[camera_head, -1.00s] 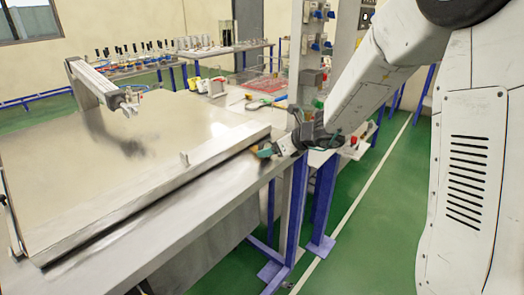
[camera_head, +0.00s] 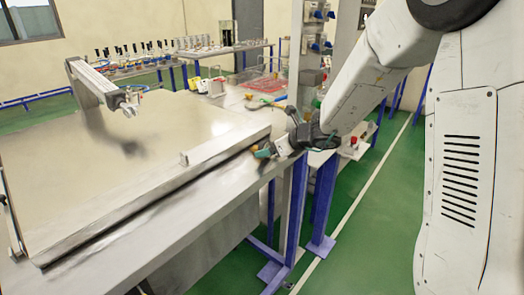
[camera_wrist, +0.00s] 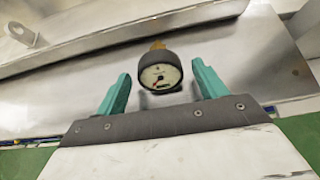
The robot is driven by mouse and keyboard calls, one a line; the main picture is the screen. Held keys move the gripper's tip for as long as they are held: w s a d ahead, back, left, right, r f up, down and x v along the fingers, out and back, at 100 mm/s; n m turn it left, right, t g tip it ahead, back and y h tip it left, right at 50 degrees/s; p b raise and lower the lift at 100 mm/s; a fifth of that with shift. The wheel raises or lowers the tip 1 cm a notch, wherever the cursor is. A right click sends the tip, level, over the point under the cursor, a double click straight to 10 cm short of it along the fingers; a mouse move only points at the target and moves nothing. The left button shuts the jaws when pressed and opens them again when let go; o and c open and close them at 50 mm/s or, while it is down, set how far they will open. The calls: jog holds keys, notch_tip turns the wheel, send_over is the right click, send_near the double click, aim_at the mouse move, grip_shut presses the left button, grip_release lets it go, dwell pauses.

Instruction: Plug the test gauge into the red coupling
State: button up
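The test gauge (camera_wrist: 160,72) has a round white dial, a black rim and a brass fitting behind it. In the wrist view it stands between the two teal fingers of my gripper (camera_wrist: 161,80). The fingers are open, with a visible gap on each side of the gauge. In the head view my gripper (camera_head: 266,152) is low at the right edge of the large metal table (camera_head: 225,165); the gauge cannot be made out there. I cannot identify the red coupling in either view.
A raised metal lid panel (camera_head: 150,130) with a rail along its edge covers most of the table. A pneumatic cylinder (camera_head: 95,78) stands at its far left. A bench with a small red item (camera_head: 354,140) is behind my wrist. Green floor is open at right.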

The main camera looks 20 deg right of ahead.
jog(key=c, duration=0.9)
jog(key=shift+r, duration=3.05)
